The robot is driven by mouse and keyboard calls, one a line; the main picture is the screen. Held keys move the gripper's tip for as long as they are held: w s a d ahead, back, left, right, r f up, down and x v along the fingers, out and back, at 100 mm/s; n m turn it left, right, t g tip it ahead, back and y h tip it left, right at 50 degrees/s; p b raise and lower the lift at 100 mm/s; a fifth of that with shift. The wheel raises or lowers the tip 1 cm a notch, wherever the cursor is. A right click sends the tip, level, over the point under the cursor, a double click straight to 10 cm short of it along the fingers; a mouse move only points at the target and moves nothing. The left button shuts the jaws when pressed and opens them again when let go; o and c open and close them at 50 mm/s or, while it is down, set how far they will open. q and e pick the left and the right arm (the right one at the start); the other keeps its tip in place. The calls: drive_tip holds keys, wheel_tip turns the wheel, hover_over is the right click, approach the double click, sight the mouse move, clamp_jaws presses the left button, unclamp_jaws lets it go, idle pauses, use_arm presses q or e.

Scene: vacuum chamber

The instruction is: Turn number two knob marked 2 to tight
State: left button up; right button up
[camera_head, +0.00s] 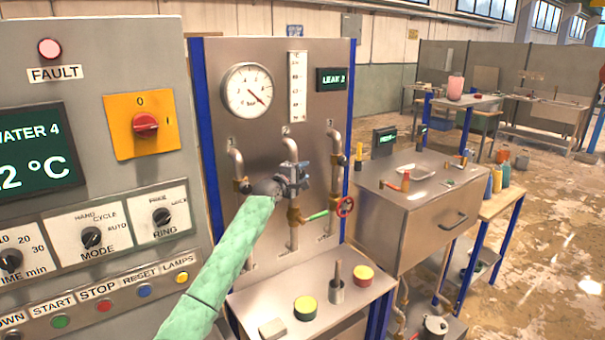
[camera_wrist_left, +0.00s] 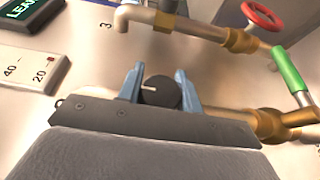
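The black round knob (camera_wrist_left: 160,92) with a white line sits between the blue fingers of my left gripper (camera_wrist_left: 161,84) in the left wrist view. The fingers lie against both its sides, so the gripper looks shut on it. The white line points to the left. In the head view my left gripper (camera_head: 290,176) is at the middle pipe (camera_head: 293,234) of the steel panel, where it hides most of the knob. A mark 3 shows beside the neighbouring pipe (camera_wrist_left: 150,16) in the wrist view. My right gripper is not in view.
The panel carries a gauge (camera_head: 247,90) and a display (camera_head: 331,79) reading LEAK 2. A red handwheel (camera_head: 345,207) and green lever (camera_head: 318,215) are close on the right. A shelf (camera_head: 268,294) with small parts is below; a control cabinet (camera_head: 95,190) stands left.

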use_arm(q)
drive_tip(key=shift+r+m+g+y+p, duration=0.2)
drive_tip(key=shift+m+g+y+p, duration=0.15)
drive_tip(key=shift+p, duration=0.65)
drive_tip(key=shift+f+g+y, duration=0.35)
drive_tip(key=shift+g+y, duration=0.1)
drive_tip(key=shift+g, duration=0.1)
drive_tip(key=shift+f+m+g+y, duration=0.3)
drive_tip(key=shift+m+g+y, duration=0.25)
drive_tip(key=shift+g+y, duration=0.45)
drive_tip(key=o, duration=1)
drive_tip(key=shift+s+a, duration=0.1)
